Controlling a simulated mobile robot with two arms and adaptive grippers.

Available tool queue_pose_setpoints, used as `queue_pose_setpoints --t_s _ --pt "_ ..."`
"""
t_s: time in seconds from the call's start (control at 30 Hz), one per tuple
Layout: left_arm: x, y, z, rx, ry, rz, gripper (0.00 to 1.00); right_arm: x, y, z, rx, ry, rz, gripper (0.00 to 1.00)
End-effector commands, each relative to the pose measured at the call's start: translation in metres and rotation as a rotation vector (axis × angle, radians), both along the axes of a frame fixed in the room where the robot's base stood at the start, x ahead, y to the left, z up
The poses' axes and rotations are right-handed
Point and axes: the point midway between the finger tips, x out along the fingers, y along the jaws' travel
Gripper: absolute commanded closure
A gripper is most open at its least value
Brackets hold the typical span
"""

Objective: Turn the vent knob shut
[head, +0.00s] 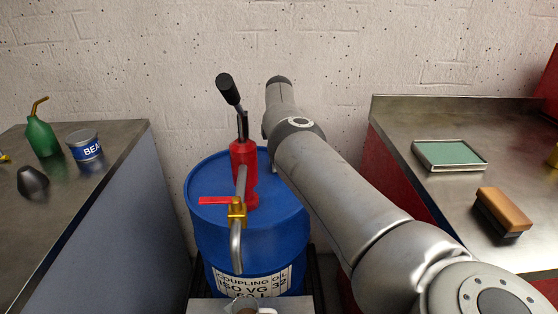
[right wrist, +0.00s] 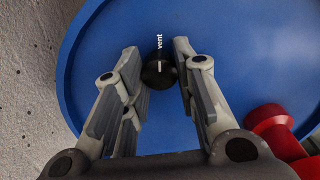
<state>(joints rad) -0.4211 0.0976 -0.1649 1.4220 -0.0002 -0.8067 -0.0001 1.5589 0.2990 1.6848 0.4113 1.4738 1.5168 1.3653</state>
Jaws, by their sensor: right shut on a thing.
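The vent knob (right wrist: 160,73) is small, round and black, with a white pointer line, on the blue drum top (right wrist: 105,55). The white word "vent" is printed beside it, and the pointer line runs toward that word. My right gripper (right wrist: 156,58) is shut on the knob, with one finger on each side of it. In the head view, my right arm reaches over the back right of the blue drum (head: 205,240) and hides the knob and the fingers. My left gripper is not in view.
A red hand pump (head: 243,160) with a lever, brass tap and spout stands on the drum, near my right gripper. Left bench (head: 110,150) holds a green oil can (head: 41,137) and a blue tin (head: 84,146). Right bench (head: 400,115) holds a green-topped tray (head: 450,168) and a brush (head: 503,211).

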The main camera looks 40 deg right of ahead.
Motion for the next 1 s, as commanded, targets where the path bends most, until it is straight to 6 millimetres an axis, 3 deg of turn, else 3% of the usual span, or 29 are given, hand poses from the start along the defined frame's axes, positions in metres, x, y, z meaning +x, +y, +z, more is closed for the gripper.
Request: queue_pose_setpoints --t_s 0.47,1.0 --pt "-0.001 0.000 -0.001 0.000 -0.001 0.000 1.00 0.000 0.000 0.001 0.000 -0.001 0.106 0.97" --pt "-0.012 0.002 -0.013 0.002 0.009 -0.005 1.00 0.000 0.000 0.002 -0.001 -0.003 0.583 0.97"
